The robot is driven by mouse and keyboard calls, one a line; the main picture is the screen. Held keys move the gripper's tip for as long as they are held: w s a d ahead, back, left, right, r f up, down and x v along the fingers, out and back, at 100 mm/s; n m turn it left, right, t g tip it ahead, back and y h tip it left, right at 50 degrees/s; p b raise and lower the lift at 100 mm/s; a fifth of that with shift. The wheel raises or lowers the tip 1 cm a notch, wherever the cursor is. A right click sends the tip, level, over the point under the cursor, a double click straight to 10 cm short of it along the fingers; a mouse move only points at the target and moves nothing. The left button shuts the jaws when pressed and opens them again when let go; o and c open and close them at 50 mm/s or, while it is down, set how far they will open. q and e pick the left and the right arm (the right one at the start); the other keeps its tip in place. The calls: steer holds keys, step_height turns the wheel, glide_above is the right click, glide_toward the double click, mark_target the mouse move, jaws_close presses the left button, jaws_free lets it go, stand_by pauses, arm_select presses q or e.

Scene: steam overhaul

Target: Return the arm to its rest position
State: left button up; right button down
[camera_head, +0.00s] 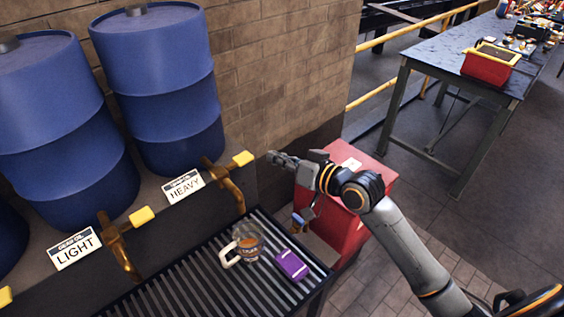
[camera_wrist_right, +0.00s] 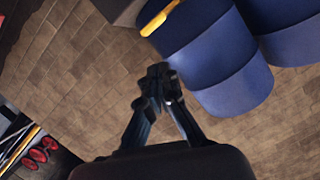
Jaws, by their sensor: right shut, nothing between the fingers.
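My right arm comes in from the lower right in the head view. Its gripper (camera_head: 284,160) is raised above the right end of the drip grate, near the yellow handle of the HEAVY tap, and points left toward the wall. In the right wrist view the two fingers (camera_wrist_right: 159,82) meet at their tips, shut with nothing between them. The brick wall and blue drums (camera_wrist_right: 212,55) lie beyond them. My left gripper is not in view.
A glass mug (camera_head: 249,242) with brown liquid and a purple object (camera_head: 292,265) stand on the slatted grate (camera_head: 190,290). Brass taps (camera_head: 122,246) stick out below the drums (camera_head: 155,60). A red cabinet (camera_head: 347,232) is beneath my right arm. A workbench (camera_head: 440,62) is at the back right.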

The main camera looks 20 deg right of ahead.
steer(key=shift+s+d+r, duration=0.15)
steer(key=shift+s+d, duration=0.25)
steer(key=shift+s, duration=0.15)
steer(key=shift+a, duration=0.1)
